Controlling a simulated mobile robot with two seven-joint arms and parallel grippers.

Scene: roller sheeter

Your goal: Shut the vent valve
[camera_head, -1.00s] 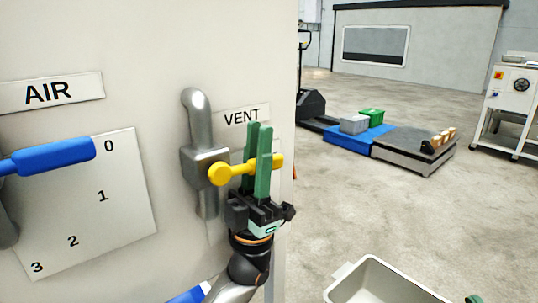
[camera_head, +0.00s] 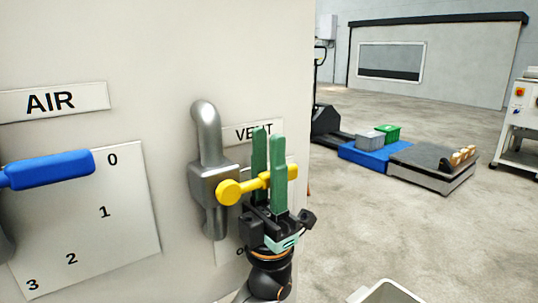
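The vent valve (camera_head: 210,186) is a grey metal body on a vertical grey pipe, fixed to a pale panel. Its yellow lever (camera_head: 230,192) runs across the pipe to the right, tilted slightly upward in the picture. The VENT label (camera_head: 241,135) is behind it, partly hidden. My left gripper (camera_head: 269,133) points up at the lever with its two green fingers on either side of it. The fingers stand a little apart, the near one in front of the lever, and look open. Contact with the lever cannot be told. My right gripper is not in view.
A blue handle (camera_head: 50,170) sticks out at the left by the AIR label (camera_head: 52,101) and a numbered plate (camera_head: 120,215). A grey bin (camera_head: 385,292) is at the bottom right.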

